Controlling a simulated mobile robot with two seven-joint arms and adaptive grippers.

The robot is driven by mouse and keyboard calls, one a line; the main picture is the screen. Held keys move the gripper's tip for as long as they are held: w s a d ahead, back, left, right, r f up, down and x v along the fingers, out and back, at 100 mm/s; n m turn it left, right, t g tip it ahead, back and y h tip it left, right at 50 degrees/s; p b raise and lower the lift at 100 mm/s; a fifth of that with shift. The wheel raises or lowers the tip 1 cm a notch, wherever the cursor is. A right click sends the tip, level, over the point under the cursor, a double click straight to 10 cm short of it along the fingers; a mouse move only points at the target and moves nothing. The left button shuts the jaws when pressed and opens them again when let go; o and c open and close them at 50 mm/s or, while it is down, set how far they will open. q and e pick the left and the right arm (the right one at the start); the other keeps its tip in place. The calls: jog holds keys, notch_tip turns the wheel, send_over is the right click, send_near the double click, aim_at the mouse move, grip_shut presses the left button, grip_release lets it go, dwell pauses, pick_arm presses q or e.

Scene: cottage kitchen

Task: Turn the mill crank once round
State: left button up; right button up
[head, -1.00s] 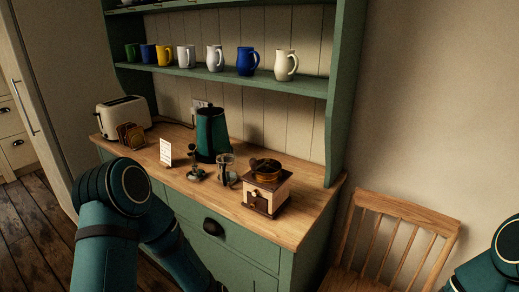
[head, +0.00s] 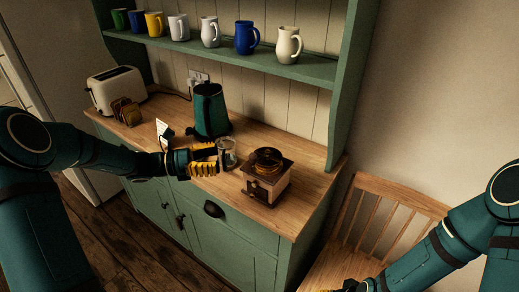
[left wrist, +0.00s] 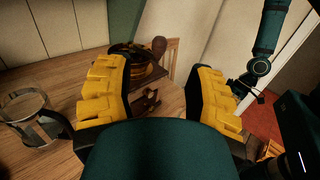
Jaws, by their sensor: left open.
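The mill (head: 267,178) is a box with pale sides, a dark base and a dark top. It stands on the wooden counter towards its right end, with a brass dome and the dark crank (head: 268,153) on top. In the left wrist view the crank's brown knob (left wrist: 159,46) shows beyond and between my fingers; the left finger hides part of the mill. My left gripper (head: 217,160) is open and empty, left of the mill, its yellow fingers pointing towards it and apart from it. My right gripper (head: 358,286) is at the bottom edge, dark and partly cut off.
A teal kettle (head: 210,112), a white card (head: 162,133), a toast rack (head: 127,112) and a toaster (head: 117,89) are further left. A shelf with mugs hangs above. A chair (head: 390,208) stands right.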

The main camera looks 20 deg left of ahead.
aim_at(260, 159)
pick_arm(q)
jog(key=x, duration=1.2)
jog(key=shift+w+d+f, duration=0.15)
jog(key=shift+d, duration=0.15)
grip_shut()
